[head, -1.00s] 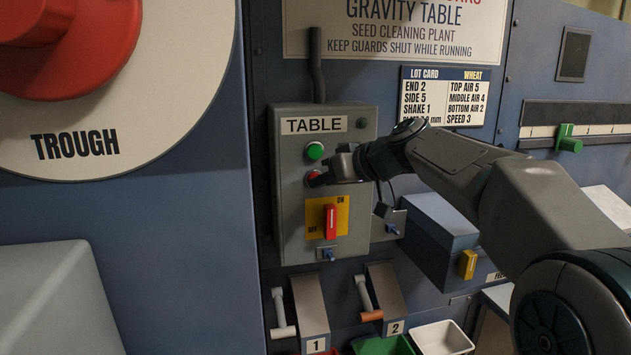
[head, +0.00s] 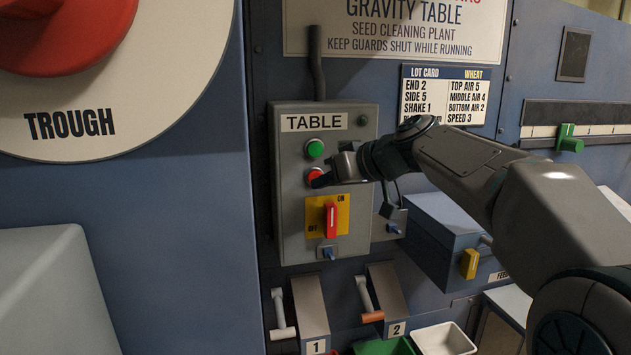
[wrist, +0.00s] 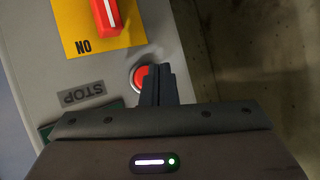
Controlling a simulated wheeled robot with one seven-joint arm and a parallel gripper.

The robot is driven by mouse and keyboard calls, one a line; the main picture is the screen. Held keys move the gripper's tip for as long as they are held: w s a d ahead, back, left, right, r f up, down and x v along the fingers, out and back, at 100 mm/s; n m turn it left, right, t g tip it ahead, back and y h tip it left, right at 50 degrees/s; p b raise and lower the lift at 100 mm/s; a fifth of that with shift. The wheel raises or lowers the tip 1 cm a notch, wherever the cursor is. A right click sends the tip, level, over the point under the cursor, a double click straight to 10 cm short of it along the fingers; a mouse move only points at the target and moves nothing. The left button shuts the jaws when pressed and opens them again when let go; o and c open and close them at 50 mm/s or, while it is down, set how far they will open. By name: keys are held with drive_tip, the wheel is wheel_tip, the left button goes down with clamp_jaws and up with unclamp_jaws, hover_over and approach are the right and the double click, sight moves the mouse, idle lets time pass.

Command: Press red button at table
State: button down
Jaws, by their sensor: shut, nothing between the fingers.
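The red button (head: 314,174) sits on the grey TABLE control box (head: 292,225), below a green button (head: 315,148). It also shows in the wrist view (wrist: 137,77), beside a STOP label, partly covered by my fingers. My gripper (head: 322,181) is shut and empty, with its fingertips at the lower right edge of the red button in the head view. In the wrist view the shut fingers (wrist: 158,75) overlap the button's right side. I cannot tell whether they touch it or whether it is pressed in.
A red switch handle (head: 331,220) on a yellow plate is just below the button. A blue box (head: 440,245) with a yellow latch stands to the right. Two levers, numbered 1 and 2, are below. A large TROUGH dial (head: 165,60) is at upper left.

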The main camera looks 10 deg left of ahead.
drive_tip(key=s+b, duration=0.1)
drive_tip(key=s+d+b, duration=0.1)
drive_tip(key=s, duration=0.1)
drive_tip(key=s+d+b, duration=0.1)
drive_tip(key=shift+s+d+b, duration=0.1)
drive_tip(key=shift+s+b, duration=0.15)
drive_tip(key=shift+b, duration=0.1)
idle(0.5)
drive_tip(key=s+d+f+m+g+h+p, duration=0.1)
drive_tip(key=s+d+f+m+h, duration=0.4)
drive_tip(key=s+d+f, duration=0.6)
drive_tip(key=s+d+f+m+g+h+p, duration=0.1)
drive_tip(key=s+d+f+m+h, duration=0.4)
drive_tip(key=s+d+f, duration=0.7)
wheel_tip(320, 180, down, 5)
drive_tip(key=shift+d+f+g+h+p, duration=0.1)
drive_tip(key=shift+d+g+h+p, duration=0.35)
drive_tip(key=shift+d, duration=0.25)
